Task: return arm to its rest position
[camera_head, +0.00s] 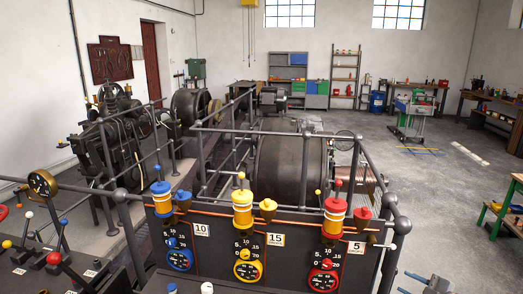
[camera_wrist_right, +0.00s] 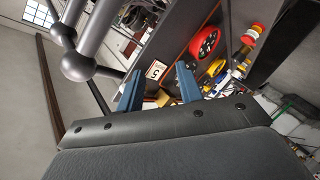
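My right gripper (camera_head: 404,282) shows at the bottom edge of the head view, right of the panel. In the right wrist view its two blue fingers (camera_wrist_right: 158,84) stand well apart, and nothing is seen held between them. The dark panel (camera_head: 211,251) carries a blue, a yellow and a red dial. The red dial (camera_head: 323,280) is nearest to the gripper and also shows beyond the fingers in the right wrist view (camera_wrist_right: 205,42). My left gripper is not in view.
A grey railing (camera_head: 365,152) with ball joints runs above the panel; one ball (camera_wrist_right: 79,66) is close in the right wrist view. Levers (camera_head: 54,258) stand at the left. A green-framed bench (camera_head: 505,208) is at the right. Open floor (camera_head: 435,215) lies between.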

